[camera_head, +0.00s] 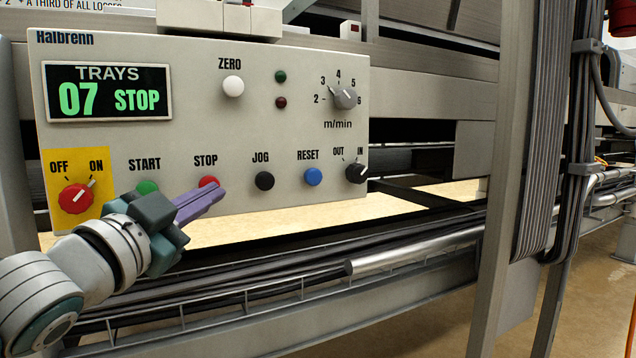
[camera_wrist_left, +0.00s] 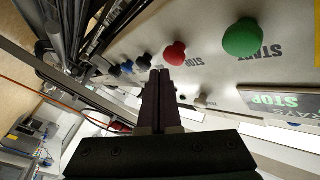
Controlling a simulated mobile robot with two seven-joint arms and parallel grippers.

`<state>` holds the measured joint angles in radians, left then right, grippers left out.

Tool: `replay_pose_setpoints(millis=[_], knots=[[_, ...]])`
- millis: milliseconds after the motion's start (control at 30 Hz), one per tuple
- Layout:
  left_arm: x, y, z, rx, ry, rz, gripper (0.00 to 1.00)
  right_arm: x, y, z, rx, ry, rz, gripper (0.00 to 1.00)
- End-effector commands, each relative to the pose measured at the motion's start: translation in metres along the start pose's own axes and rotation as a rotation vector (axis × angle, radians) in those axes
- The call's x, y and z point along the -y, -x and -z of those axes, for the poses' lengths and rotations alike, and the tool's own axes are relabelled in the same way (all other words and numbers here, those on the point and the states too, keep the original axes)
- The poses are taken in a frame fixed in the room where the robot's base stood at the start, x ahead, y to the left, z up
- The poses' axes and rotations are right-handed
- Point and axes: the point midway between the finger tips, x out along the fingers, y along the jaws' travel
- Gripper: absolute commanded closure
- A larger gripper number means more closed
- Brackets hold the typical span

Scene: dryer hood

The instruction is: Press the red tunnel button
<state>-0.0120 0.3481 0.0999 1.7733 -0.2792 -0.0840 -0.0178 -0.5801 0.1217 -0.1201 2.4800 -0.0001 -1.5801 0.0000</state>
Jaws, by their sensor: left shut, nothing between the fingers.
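The grey control panel (camera_head: 300,130) carries a red button (camera_head: 208,181) under the label STOP; no button label reading "tunnel" is visible. My left gripper (camera_head: 221,189) is shut and empty. Its purple fingers come in from the lower left and partly cover the red button's lower edge in the head view. In the left wrist view the red button (camera_wrist_left: 174,54) stands just beyond the closed fingertips (camera_wrist_left: 160,72). I cannot tell whether they touch. The display (camera_head: 109,92) reads TRAYS 07 STOP. My right gripper is out of view.
The green START button (camera_head: 147,188) is left of the red one, partly behind my gripper. Black JOG (camera_head: 264,181) and blue RESET (camera_head: 313,177) buttons are to the right. A red rotary switch (camera_head: 76,198) sits far left. A metal rail (camera_head: 415,250) and cables run below.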

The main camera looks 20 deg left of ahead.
Motion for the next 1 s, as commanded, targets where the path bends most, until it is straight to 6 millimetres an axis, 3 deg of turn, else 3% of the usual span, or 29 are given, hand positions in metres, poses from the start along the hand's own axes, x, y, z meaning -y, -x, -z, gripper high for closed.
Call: replay_pose_setpoints(millis=[500,1000], knots=[[-0.023,0.032,0.024,0.0,0.003,-0.001,1.0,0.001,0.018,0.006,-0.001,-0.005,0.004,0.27],[-0.025,0.035,0.025,-0.001,0.0,0.0,1.0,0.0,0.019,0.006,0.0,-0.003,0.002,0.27]])
